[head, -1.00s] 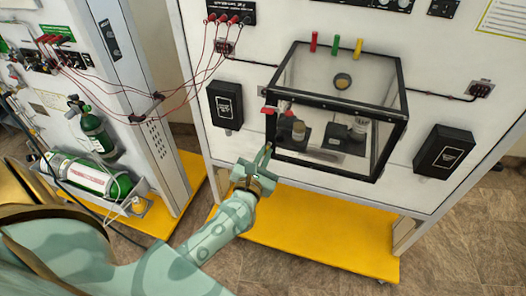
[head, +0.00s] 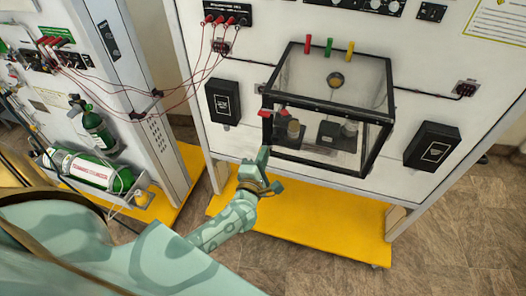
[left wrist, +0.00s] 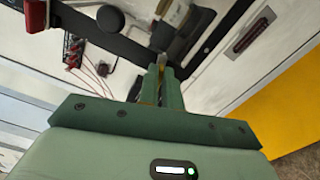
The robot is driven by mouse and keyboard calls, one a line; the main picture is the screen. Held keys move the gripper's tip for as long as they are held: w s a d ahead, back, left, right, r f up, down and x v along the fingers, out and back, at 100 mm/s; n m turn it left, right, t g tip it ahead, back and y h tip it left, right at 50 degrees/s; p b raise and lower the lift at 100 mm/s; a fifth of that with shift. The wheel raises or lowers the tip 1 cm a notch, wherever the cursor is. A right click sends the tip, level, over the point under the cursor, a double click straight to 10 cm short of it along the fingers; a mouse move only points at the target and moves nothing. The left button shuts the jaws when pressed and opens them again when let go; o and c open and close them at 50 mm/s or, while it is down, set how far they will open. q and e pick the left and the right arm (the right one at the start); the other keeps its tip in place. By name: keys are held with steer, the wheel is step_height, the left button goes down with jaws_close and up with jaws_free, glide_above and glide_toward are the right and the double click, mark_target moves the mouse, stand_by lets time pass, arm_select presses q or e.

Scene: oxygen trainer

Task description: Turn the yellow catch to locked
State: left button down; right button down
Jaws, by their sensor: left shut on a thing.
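A yellow catch (head: 350,51) stands upright above the back right of the clear, black-framed box (head: 375,143). A green catch (head: 329,46) and a red catch (head: 308,44) stand to its left. My left gripper (head: 263,152) is low at the box's front left corner, well apart from these three catches. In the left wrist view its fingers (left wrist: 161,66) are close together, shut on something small. I cannot tell what it is; the fingers hide it. My right gripper is not in view.
A red tab (head: 264,113) juts from the box's left front edge. Dark boxes (head: 223,104) and (head: 432,146) flank the clear box on the white panel. Red cables (head: 205,62) hang at upper left.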

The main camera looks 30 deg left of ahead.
arm_select(q)
steer(key=shift+f+m+p, duration=0.2)
steer(key=shift+m+p, duration=0.4)
steer(key=shift+m, duration=1)
steer(key=c, duration=1.6)
jaws_free()
steer(key=shift+s+d, duration=0.1)
steer(key=b+v, duration=0.2)
steer(key=v, duration=1.4)
steer(key=shift+s, duration=0.1)
steer(key=shift+f, duration=0.1)
